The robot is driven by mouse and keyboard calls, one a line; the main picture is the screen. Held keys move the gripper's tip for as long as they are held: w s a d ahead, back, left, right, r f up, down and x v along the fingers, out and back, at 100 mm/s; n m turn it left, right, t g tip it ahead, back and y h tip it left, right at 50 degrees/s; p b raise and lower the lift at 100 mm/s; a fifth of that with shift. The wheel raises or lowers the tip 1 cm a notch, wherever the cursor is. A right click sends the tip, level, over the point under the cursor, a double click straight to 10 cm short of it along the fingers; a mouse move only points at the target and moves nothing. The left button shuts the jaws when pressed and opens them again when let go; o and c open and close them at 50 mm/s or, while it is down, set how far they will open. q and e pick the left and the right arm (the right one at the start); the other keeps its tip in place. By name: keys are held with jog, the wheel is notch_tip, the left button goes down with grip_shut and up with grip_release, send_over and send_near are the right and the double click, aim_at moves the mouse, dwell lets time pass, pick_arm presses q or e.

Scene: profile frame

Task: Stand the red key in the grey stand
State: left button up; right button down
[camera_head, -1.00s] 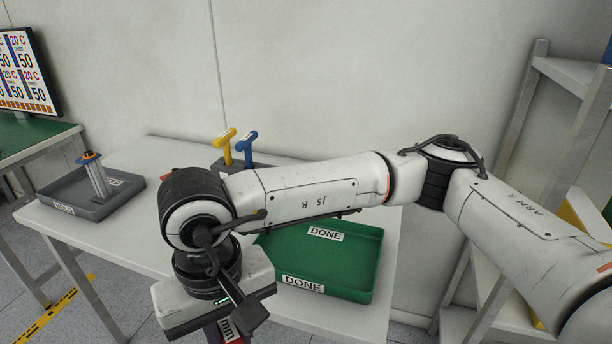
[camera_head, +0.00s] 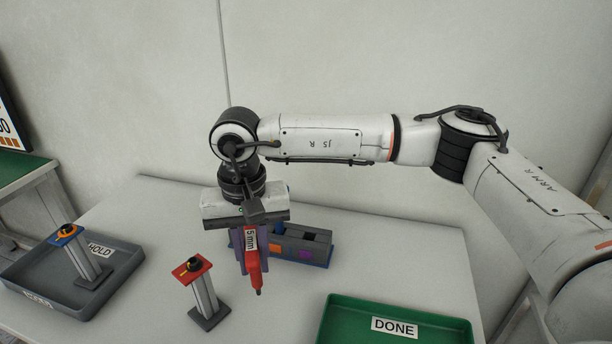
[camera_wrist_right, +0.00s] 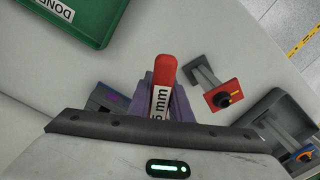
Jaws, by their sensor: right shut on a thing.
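My right gripper (camera_head: 251,250) is shut on the red key (camera_head: 253,274), which carries a "5 mm" label. The key hangs nearly upright with its dark tip down, in front of the grey stand as seen in the head view. In the right wrist view the red key (camera_wrist_right: 165,71) sits between the fingers. The grey stand (camera_head: 318,240) is on the table with dark slots and orange and purple patches on its front. My gripper hides its left part. A corner of the stand (camera_wrist_right: 103,96) shows in the wrist view. My left gripper is not in view.
A post with a red top plate (camera_head: 204,292) stands left of the key. A grey HOLD tray (camera_head: 112,278) holds a blue-topped post (camera_head: 84,252). A green DONE tray (camera_head: 345,308) is at front right.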

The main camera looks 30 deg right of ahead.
jog(key=w+d+r+m+p, duration=0.1)
jog(key=w+d+r+m, duration=0.1)
jog(key=d, duration=0.6)
jog(key=w+d+r+m+p, duration=0.1)
jog(key=w+d+r+m, duration=0.2)
jog(key=w+d, duration=0.3)
jog(key=d+r, duration=0.1)
jog(key=d, duration=0.2)
jog(key=shift+d+r, duration=0.25)
jog(key=shift+r, duration=0.1)
jog(key=shift+a, duration=0.1)
notch_tip(320, 180, down, 5)
jog(key=shift+b, duration=0.75)
jog(key=shift+p, duration=0.75)
jog(key=shift+f, duration=0.15)
dwell(0.4)
